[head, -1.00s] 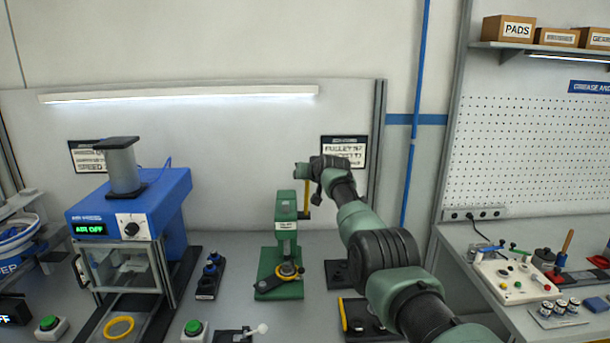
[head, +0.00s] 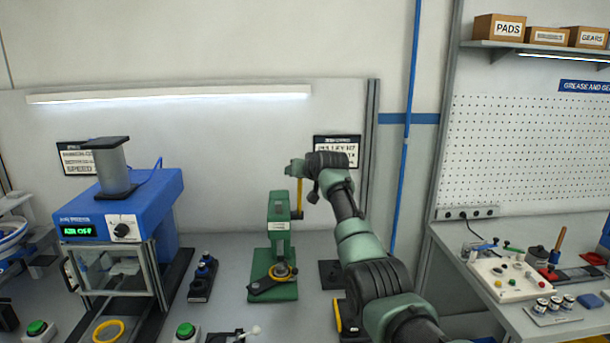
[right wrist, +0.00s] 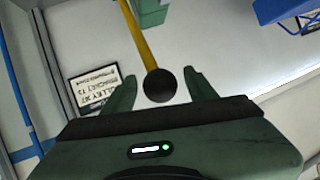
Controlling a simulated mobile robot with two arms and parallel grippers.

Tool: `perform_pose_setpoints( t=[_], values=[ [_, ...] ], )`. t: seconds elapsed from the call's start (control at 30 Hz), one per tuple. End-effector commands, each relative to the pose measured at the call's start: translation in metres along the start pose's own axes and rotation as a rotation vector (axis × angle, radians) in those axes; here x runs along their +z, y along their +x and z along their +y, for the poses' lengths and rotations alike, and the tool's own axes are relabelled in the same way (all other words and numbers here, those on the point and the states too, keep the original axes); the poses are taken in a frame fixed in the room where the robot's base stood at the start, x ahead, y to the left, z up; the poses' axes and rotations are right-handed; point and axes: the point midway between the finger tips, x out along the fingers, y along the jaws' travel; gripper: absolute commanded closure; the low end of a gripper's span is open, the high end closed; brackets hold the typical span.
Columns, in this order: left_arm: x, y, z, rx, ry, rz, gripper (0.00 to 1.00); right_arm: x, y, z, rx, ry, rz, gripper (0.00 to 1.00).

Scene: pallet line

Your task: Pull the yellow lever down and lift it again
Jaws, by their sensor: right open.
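The yellow lever (head: 299,196) stands upright at the right side of a green hand press (head: 279,240). In the right wrist view the lever (right wrist: 138,32) ends in a round black knob (right wrist: 159,86). My right gripper (head: 294,169) is at the lever's upper end; the knob is hidden behind it in the head view. In the right wrist view my right gripper (right wrist: 160,80) is open, with one finger on each side of the knob and a gap on both sides. My left gripper is not in view.
A blue machine (head: 120,205) with an "AIR OFF" display stands left of the press. Green buttons (head: 186,331) and a yellow ring (head: 108,331) are in front. A sign (head: 337,150) hangs behind my right arm. A side bench (head: 510,300) is at right.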

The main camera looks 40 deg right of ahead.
Motion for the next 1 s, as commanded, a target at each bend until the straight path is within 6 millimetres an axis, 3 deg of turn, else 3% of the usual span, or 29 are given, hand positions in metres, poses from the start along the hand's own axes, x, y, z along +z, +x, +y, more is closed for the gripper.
perform_pose_setpoints(
  t=[0.4,1.0],
  values=[
    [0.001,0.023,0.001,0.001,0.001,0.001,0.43,0.0,-0.042,0.001,0.001,0.001,0.004,0.43],
    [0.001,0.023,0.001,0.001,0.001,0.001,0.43,-0.002,-0.046,0.001,0.001,0.001,0.004,0.43]
  ],
)
